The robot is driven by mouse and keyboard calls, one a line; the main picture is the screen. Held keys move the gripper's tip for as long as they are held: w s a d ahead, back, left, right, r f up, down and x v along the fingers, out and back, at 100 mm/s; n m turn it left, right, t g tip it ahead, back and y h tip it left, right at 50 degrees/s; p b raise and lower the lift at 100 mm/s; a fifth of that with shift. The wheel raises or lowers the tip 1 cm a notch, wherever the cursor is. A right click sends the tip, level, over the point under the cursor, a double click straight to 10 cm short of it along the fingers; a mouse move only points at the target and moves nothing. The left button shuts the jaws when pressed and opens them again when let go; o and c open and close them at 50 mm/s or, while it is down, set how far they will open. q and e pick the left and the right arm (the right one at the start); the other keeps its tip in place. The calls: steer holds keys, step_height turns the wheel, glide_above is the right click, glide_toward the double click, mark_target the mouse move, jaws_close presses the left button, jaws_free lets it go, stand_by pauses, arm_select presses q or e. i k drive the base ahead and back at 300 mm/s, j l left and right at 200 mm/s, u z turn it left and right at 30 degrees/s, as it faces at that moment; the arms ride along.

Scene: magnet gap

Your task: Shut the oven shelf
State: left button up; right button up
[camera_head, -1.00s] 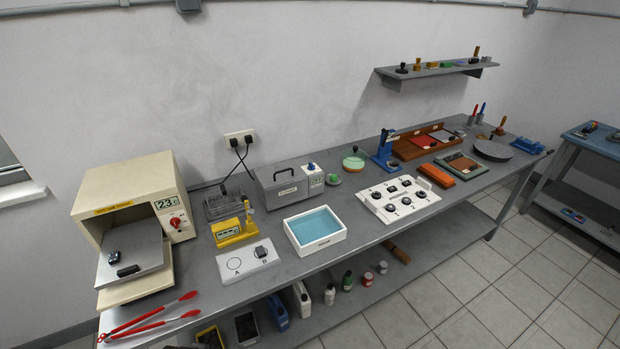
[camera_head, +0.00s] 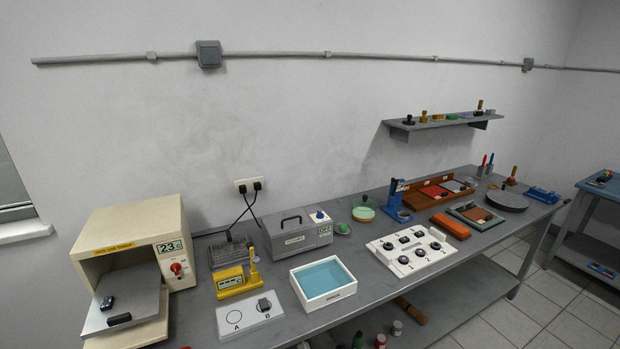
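The cream oven (camera_head: 134,243) stands at the left end of the grey bench, with a 23 display and a red knob. Its grey shelf (camera_head: 138,300) is pulled out of the open front toward me. Two small dark pieces lie on the shelf: one farther back (camera_head: 107,303) and one nearer the front (camera_head: 119,319). Neither of my grippers shows in the head view.
A white plate marked A and B (camera_head: 249,318) and a yellow meter (camera_head: 228,281) stand right of the oven. A white tray with a blue inside (camera_head: 324,296) and a grey box (camera_head: 298,237) are farther right. The bench (camera_head: 193,318) has bare patches between them.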

mark_target(134, 291)
steer(key=u, duration=1.45)
